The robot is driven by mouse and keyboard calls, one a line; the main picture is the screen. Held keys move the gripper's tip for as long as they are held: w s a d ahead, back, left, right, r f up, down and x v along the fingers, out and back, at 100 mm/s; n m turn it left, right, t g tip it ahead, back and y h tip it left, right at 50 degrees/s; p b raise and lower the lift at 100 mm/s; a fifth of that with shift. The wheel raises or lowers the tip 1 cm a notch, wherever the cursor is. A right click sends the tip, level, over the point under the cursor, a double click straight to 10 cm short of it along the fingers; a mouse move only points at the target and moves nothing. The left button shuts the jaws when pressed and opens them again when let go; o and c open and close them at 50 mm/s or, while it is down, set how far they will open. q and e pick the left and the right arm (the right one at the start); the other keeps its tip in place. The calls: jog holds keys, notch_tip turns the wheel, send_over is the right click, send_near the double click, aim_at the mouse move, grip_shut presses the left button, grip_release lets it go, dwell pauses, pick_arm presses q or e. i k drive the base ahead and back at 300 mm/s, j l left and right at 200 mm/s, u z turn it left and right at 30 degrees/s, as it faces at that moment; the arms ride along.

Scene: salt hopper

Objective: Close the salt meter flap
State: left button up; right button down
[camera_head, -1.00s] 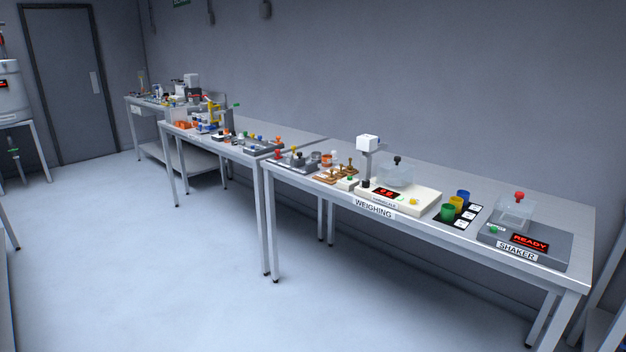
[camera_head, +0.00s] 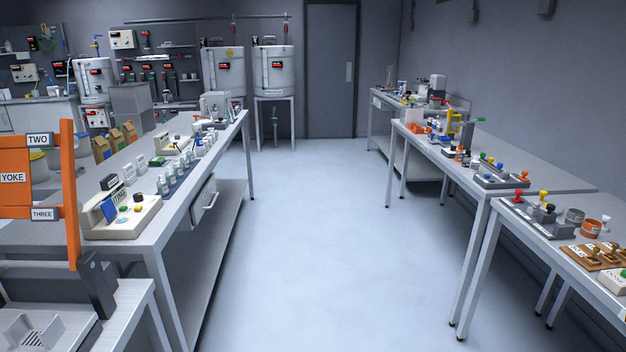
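I cannot make out a salt meter flap. Grey cylindrical tanks with red displays stand at the back: one left of the door (camera_head: 274,76), one beside it (camera_head: 222,72), and a smaller one further left (camera_head: 92,84). The tank nearest the door stands on a white frame with a thin green and dark part hanging below it. Any labels there are too small to read, so I cannot tell which is the salt hopper. Neither of my grippers is in view.
A clear floor aisle (camera_head: 300,235) runs towards the grey door (camera_head: 331,85). A long bench (camera_head: 215,150) with bottles and devices lines the left, with an orange YOKE frame (camera_head: 70,190) in front. Benches (camera_head: 480,190) with small items line the right.

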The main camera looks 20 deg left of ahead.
aim_at(108, 206)
jog(key=i+u, duration=0.2)
jog(key=u, duration=0.3)
jog(key=i+u, duration=0.2)
jog(key=u, duration=0.3)
jog(key=i+l+u, duration=0.2)
jog(key=u, duration=0.3)
jog(key=i+l+u, duration=0.15)
jog(key=u, duration=0.35)
jog(key=i+l+u, duration=0.1)
jog(key=l+u, duration=0.2)
jog(key=u, duration=0.2)
